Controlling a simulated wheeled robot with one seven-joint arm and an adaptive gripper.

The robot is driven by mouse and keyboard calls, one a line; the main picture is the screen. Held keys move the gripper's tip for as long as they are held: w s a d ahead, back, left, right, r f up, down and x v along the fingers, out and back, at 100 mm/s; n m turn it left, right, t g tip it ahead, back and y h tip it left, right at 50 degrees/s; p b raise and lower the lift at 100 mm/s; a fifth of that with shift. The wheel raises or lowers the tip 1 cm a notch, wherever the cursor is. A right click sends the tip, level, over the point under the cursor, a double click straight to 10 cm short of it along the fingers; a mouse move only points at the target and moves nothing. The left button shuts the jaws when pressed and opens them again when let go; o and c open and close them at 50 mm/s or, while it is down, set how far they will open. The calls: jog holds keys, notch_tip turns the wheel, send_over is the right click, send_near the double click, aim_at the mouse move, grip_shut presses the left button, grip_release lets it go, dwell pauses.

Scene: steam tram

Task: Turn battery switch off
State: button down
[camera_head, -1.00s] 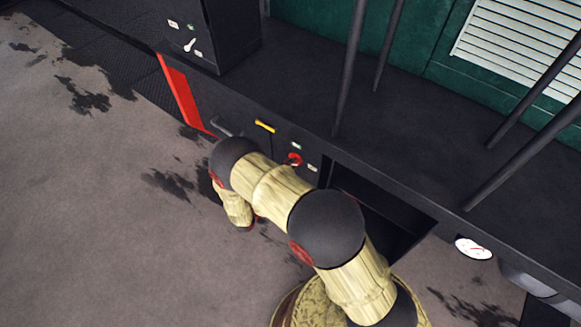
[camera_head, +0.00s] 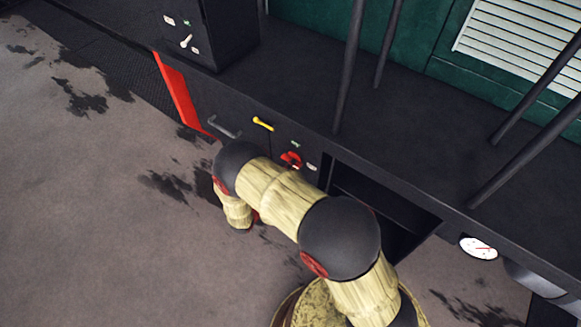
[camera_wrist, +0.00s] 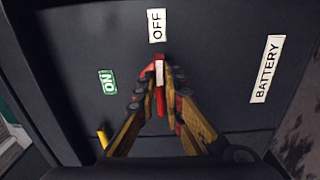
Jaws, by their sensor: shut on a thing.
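The battery switch (camera_wrist: 159,73) is a red handle with a white stripe, on a dark panel. In the wrist view its striped end points up at the white OFF label (camera_wrist: 156,25). A green ON label (camera_wrist: 107,82) is to its left and a white BATTERY label (camera_wrist: 266,68) to its right. My gripper (camera_wrist: 158,85) is shut on the switch, one finger on each side. In the head view the red switch (camera_head: 290,159) shows just beyond my arm, which hides my gripper there.
A yellow handle (camera_head: 263,124) and a grey handle (camera_head: 224,127) are on the panel left of the switch. A dark opening (camera_head: 385,208) lies to its right, with a round gauge (camera_head: 479,248) farther right. Dark poles (camera_head: 350,65) stand above the ledge.

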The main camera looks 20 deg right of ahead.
jog(key=shift+f, duration=0.1)
dwell(0.3)
jog(key=c, duration=2)
grip_release()
jog(key=shift+o, duration=0.5)
jog(key=v, duration=1.2)
